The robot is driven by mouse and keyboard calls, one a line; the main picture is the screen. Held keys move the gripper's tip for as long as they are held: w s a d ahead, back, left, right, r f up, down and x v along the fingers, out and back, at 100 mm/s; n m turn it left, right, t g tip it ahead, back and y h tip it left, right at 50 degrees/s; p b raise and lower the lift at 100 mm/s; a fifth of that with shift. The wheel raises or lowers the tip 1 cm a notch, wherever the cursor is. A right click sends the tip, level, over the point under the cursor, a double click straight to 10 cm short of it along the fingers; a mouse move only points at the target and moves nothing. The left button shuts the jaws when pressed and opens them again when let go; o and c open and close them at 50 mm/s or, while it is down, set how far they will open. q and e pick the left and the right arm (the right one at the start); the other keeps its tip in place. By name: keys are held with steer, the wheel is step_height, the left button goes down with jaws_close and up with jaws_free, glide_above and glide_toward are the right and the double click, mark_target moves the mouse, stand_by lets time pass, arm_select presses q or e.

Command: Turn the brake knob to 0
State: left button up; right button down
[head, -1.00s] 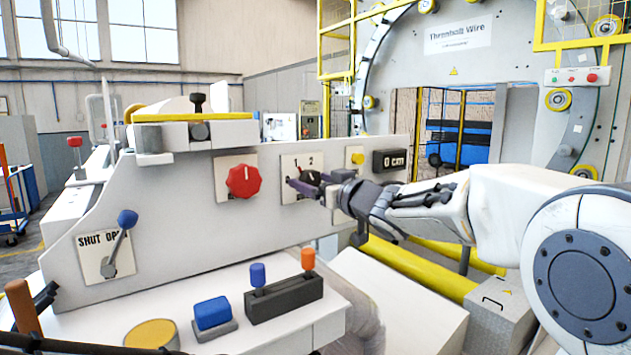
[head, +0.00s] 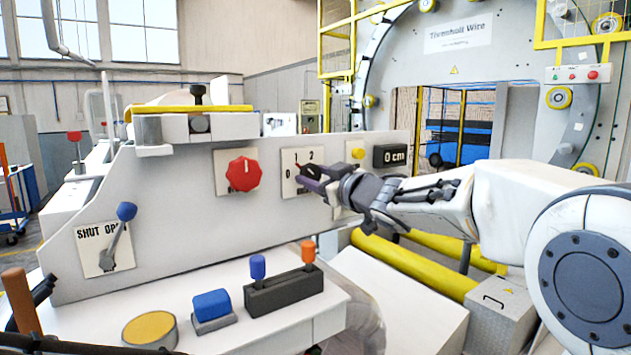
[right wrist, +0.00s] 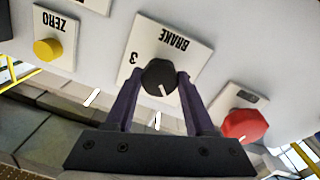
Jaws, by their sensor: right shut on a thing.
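The black brake knob (right wrist: 157,75) sits on a white plate (right wrist: 186,43) marked BRAKE, upside down in the right wrist view. Its white mark points down and slightly right there, away from the BRAKE lettering; a 3 shows at left. In the head view the plate (head: 289,156) shows 0, 1 and 2, and the knob is partly hidden by my right gripper (head: 308,175). In the right wrist view the purple fingers of my right gripper (right wrist: 158,82) are on both sides of the knob, shut on it.
A red knob (head: 243,174) is left of the brake plate. A yellow ZERO button (head: 358,153) and a 0 cm display (head: 392,156) are right of it. Below are a blue lever (head: 258,268), an orange lever (head: 308,252) and a blue button (head: 212,305) on the desk.

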steer(key=n+b, duration=0.2)
steer(key=n, duration=0.2)
steer(key=shift+f+n, duration=0.15)
steer(key=shift+n, duration=0.15)
steer(key=n+b, duration=0.1)
steer(key=n, duration=0.3)
steer(key=shift+b, duration=0.3)
steer(key=shift+n, duration=0.4)
steer(key=shift+c, duration=1.3)
jaws_free()
steer(key=b+v, duration=0.2)
steer(key=v, duration=0.8)
steer(key=shift+s+d, duration=0.15)
steer(key=shift+d, duration=0.1)
